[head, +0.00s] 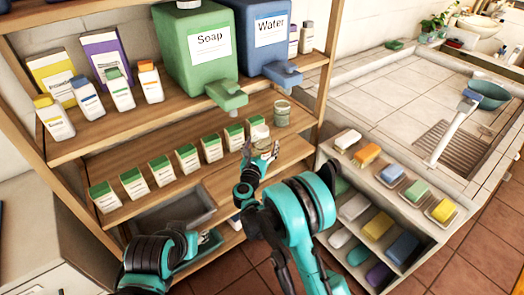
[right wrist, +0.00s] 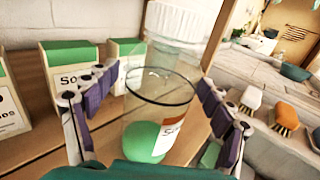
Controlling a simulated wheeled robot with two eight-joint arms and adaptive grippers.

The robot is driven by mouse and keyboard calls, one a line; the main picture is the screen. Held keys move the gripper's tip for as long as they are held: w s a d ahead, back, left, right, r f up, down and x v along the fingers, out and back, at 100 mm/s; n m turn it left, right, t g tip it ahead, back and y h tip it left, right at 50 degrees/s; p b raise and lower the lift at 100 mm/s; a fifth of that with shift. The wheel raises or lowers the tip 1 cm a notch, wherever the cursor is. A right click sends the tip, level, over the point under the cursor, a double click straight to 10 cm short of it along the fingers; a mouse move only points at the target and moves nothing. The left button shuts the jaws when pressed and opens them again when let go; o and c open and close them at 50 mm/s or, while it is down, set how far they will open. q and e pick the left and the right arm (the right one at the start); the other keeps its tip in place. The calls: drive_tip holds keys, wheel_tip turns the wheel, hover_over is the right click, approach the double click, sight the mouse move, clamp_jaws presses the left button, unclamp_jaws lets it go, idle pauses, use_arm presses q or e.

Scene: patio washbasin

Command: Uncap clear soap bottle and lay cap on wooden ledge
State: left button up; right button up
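A clear cylinder (right wrist: 158,105), which looks like the clear bottle, stands between the two fingers of my right gripper (right wrist: 157,100) in the right wrist view. Green and an orange-and-white patch show in or through its lower part. The purple pads lie close on either side; whether they press on it I cannot tell. In the head view, my right gripper (head: 262,149) is at the right end of the middle wooden shelf (head: 215,185).
Several green-topped soap boxes (head: 161,170) line the middle shelf. A greenish jar (head: 282,113) stands right of my right gripper. A green Soap dispenser (head: 200,60) and blue Water dispenser (head: 268,40) overhang from above. Soap bars and brushes (head: 366,154) fill the rack at right.

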sight(261, 139)
drive_tip(key=c, duration=1)
drive_tip(key=shift+r+p, duration=0.35)
drive_tip(key=shift+r, duration=0.3)
wheel_tip(261, 139, up, 3)
drive_tip(key=shift+p, duration=0.8)
drive_tip(key=s+d+r+p, duration=0.1)
drive_tip(key=s+d+r, duration=0.1)
drive_tip(key=d, duration=0.1)
drive_tip(key=s+d+r+p, duration=0.1)
drive_tip(key=s+d+r, duration=0.1)
drive_tip(key=d, duration=0.1)
drive_tip(key=s+d+r+p, duration=0.1)
drive_tip(key=s+d+r, duration=0.1)
drive_tip(key=d, duration=0.1)
drive_tip(key=shift+s+d+r, duration=0.3)
drive_tip(key=shift+s+r, duration=0.05)
drive_tip(key=o, duration=0.6)
drive_tip(key=c, duration=1.1)
